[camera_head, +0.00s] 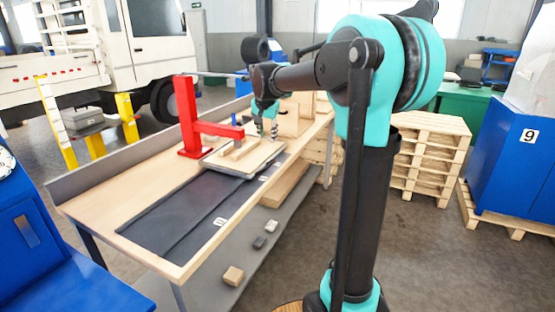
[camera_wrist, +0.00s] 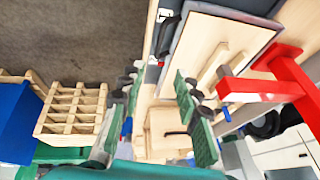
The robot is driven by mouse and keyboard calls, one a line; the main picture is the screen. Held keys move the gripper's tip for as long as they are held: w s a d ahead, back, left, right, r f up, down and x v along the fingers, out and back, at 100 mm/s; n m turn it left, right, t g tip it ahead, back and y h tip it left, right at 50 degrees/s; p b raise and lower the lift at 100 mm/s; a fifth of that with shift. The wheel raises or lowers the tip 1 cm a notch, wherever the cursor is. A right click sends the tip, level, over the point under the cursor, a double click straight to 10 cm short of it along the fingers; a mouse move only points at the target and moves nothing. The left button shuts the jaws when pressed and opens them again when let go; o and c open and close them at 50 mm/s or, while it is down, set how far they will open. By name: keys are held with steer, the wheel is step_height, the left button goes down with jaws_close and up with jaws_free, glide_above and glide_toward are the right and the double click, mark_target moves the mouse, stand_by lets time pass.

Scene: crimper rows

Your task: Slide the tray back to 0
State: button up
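The tray (camera_head: 243,170) is a flat pale wooden board with a dark rim on a dark track (camera_head: 185,213) along the bench. It sits at the far part of the track, beside and partly under the arm of a red press (camera_head: 188,120). Wooden strips (camera_head: 240,149) lie on it. The tray also shows in the wrist view (camera_wrist: 208,30). My gripper (camera_head: 267,125) is above the tray's far side, partly hidden by my arm. In the wrist view its green-padded fingers (camera_wrist: 158,82) are apart with nothing between them. I cannot tell whether it touches the tray.
Small white marks (camera_head: 220,221) lie along the track's right side; I cannot read them surely. The near track is clear. A wooden box (camera_head: 295,117) stands at the bench's far end. Small blocks (camera_head: 233,276) lie on the lower shelf. Pallets (camera_head: 425,150) stand to the right.

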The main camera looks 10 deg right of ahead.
mark_target(269, 166)
steer(key=x, duration=1.6)
steer(key=shift+w+f, duration=0.15)
steer(key=shift+f, duration=0.15)
jaws_close()
